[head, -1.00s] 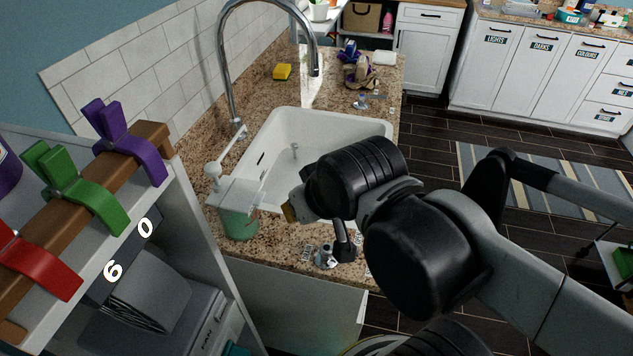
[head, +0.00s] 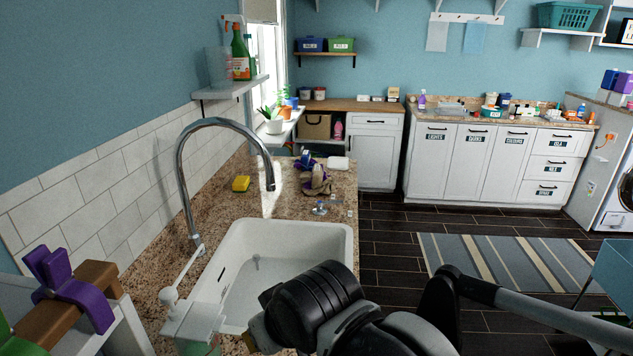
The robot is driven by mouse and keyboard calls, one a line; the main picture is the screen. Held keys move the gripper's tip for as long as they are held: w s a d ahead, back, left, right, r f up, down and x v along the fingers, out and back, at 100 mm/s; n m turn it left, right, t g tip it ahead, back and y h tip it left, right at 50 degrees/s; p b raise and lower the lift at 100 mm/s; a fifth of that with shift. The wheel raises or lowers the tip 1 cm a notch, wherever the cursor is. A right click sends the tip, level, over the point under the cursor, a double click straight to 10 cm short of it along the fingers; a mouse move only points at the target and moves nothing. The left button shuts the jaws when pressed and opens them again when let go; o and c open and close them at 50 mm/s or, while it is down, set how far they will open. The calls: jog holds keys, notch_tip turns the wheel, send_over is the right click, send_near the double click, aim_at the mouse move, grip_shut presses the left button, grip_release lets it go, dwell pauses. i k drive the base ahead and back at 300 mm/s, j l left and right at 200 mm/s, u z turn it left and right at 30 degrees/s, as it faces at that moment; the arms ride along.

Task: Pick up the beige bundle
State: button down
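The beige bundle (head: 318,182) lies on the far end of the speckled granite counter, beyond the sink. It looks like crumpled beige cloth or gloves with purple parts, partly folded over itself. Black and grey links of my arm reach in from the bottom right, over the near right edge of the sink. My gripper's fingers do not show in the head view. The visible part of my arm is well short of the bundle and apart from it.
Near the bundle are a yellow sponge (head: 241,183), a white item (head: 338,163) and a small metal and blue item (head: 320,208).

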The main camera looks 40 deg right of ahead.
aim_at(318, 182)
jog(key=k+l, duration=0.1)
jog(key=l, duration=0.65)
jog(key=i+l, duration=0.3)
jog(key=l, duration=0.25)
jog(key=i+l+z, duration=0.1)
jog(key=i+l, duration=0.25)
jog(key=l, duration=0.2)
jog(key=i+l, duration=0.3)
jog(key=l, duration=0.2)
jog(key=i+l+z, duration=0.1)
jog(key=i+l, duration=0.25)
jog(key=l, duration=0.2)
jog(key=i+l, duration=0.35)
jog(key=l, duration=0.15)
